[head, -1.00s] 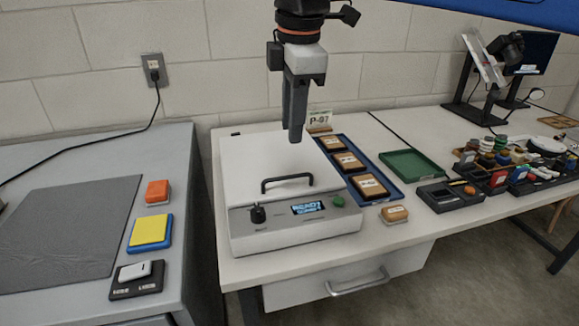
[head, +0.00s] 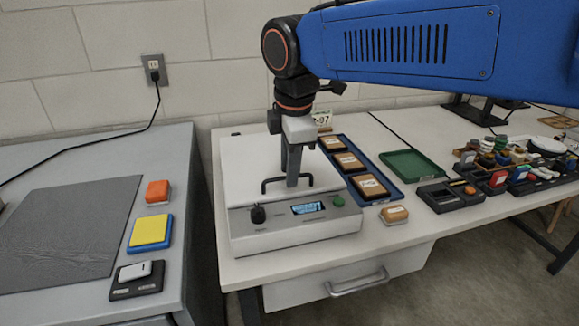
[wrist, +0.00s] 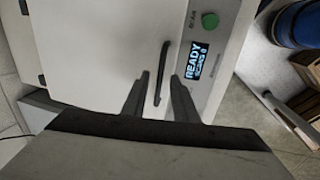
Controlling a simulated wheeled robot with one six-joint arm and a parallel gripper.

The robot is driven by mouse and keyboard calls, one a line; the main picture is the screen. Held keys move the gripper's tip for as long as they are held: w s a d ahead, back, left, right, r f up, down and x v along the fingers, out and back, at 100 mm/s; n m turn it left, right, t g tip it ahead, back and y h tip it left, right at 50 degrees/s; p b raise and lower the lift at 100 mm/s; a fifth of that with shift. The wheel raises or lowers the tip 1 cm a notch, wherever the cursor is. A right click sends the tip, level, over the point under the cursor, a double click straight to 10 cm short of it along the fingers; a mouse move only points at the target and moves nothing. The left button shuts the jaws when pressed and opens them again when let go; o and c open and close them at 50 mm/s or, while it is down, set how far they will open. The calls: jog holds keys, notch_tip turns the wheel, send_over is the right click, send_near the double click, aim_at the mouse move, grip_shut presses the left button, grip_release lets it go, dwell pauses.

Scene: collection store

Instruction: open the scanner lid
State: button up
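The scanner (head: 290,232) is a white box on the bench, with a flat white lid (head: 245,165) lying shut on top. A black bar handle (head: 268,181) stands at the lid's front edge. My gripper (head: 292,184) points down at the right part of this handle in the head view. In the wrist view, the handle (wrist: 162,75) shows between the two spread fingers of my gripper (wrist: 159,76). The fingers are apart, with a gap visible on both sides of the bar. I cannot tell how far the fingertips are above the lid.
The scanner's front panel has a black knob (head: 258,214), a lit display (head: 308,208) and a green button (head: 338,201). A blue tray (head: 393,190) with wooden blocks stands close on the right, and a loose block (head: 394,214) lies before it. A green tray (head: 412,166) is farther right.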

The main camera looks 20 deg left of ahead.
grip_shut()
dwell(1.4)
